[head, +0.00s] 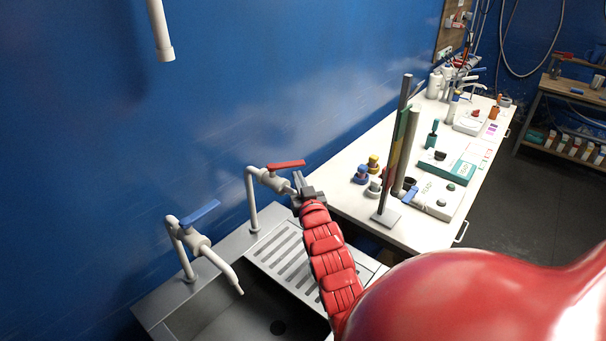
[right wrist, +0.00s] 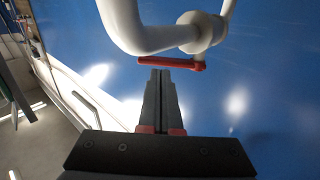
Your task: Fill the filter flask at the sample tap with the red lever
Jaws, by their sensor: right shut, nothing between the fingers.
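The white sample tap (head: 251,200) with the red lever (head: 287,164) stands at the back of the sink, beside the blue wall. My right gripper (head: 299,184) is at this tap, just below and right of the lever. In the right wrist view its fingers (right wrist: 160,75) are shut and empty. Their tips point at the red lever (right wrist: 172,63), which lies across just ahead of them; whether they touch I cannot tell. The tap's thick white pipe (right wrist: 150,30) curves close above. I cannot make out a filter flask in either view. My left gripper is not in view.
A second tap with a blue lever (head: 200,213) stands left over the sink basin (head: 230,312). A slotted drainboard (head: 290,258) lies below the red-lever tap. The white bench (head: 335,196) at right carries a stand (head: 388,217), small bottles and instruments. A white pipe (head: 160,30) hangs above.

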